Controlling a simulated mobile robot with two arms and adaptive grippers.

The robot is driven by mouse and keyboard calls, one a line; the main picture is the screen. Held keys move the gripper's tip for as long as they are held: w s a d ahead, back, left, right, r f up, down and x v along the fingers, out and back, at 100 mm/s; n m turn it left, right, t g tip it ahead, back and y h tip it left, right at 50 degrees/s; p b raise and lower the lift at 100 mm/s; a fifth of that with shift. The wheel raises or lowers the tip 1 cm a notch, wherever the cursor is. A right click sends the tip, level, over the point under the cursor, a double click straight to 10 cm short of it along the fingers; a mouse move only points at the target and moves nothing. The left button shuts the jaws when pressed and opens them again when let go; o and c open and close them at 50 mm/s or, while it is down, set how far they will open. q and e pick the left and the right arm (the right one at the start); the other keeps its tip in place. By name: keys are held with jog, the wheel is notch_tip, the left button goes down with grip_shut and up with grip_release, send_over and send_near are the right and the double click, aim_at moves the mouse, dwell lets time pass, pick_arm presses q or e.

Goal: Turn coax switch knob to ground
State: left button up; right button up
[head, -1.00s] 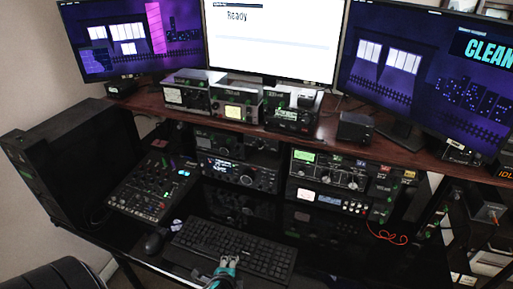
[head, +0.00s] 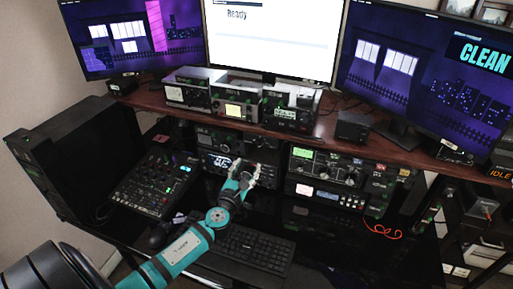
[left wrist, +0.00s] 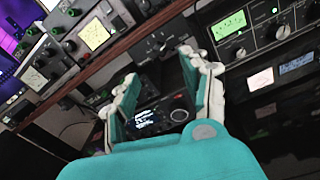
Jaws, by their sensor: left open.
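My left gripper (head: 245,169) is open and empty in front of the middle equipment stack under the shelf. In the left wrist view its two fingers (left wrist: 160,68) are spread apart. Beyond and between them is a dark box with a small pointer-like knob (left wrist: 162,45), which looks like the coax switch; I cannot read its labels or setting. Below it sits a black radio (left wrist: 152,117) with a lit display and a round knob. My right gripper is not in view.
A wider radio stack (head: 345,178) with a green meter stands to the right. The wooden shelf (head: 325,128) overhangs the stacks.

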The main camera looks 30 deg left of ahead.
aim_at(258, 146)
pick_arm(q)
jog(key=b+x, duration=0.1)
jog(key=x, duration=1)
jog(key=shift+f, duration=0.1)
jog(key=shift+s, duration=0.1)
grip_shut()
